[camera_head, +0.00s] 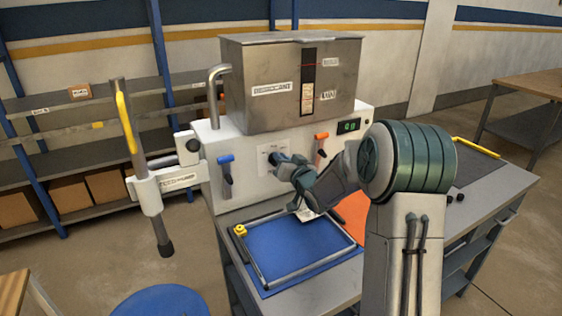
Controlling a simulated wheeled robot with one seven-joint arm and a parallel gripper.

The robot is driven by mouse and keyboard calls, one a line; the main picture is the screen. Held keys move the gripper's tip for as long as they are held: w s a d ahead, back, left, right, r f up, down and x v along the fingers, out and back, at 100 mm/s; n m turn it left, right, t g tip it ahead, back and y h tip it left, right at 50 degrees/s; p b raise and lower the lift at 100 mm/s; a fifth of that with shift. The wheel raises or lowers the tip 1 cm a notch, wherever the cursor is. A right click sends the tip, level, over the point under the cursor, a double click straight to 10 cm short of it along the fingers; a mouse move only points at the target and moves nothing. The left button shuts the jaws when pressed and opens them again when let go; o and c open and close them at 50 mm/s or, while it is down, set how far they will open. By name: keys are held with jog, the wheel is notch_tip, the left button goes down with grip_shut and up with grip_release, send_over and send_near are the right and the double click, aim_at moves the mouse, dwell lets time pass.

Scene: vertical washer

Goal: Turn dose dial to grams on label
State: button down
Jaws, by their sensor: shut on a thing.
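The dose dial is on the white front panel of the machine (200,137), below a metal hopper (290,105). A pale dial plate (264,155) shows around it; the knob itself is mostly hidden by my gripper. My gripper (275,160) reaches the panel from the right and is shut on the dial. A green digital display (349,126) sits at the panel's right, its digits too small to read surely.
A blue lever (226,170) and an orange lever (320,145) flank the dial. A pump with a yellow handle (125,122) stands left. A blue tray mat (290,255) with a metal frame and small yellow piece (240,230) lies in front. Shelves stand behind left.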

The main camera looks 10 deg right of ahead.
jog(key=shift+w+d+f+m, duration=0.1)
jog(key=shift+m, duration=0.85)
jog(key=shift+s+d+f+m, duration=0.1)
jog(key=shift+d+m, duration=0.05)
jog(key=shift+m, duration=0.85)
jog(key=shift+w+d+f+m, duration=0.1)
jog(key=shift+m, duration=0.85)
jog(key=c, duration=1.5)
grip_release()
jog(key=shift+d, duration=0.1)
jog(key=v, duration=1.4)
jog(key=shift+b, duration=0.3)
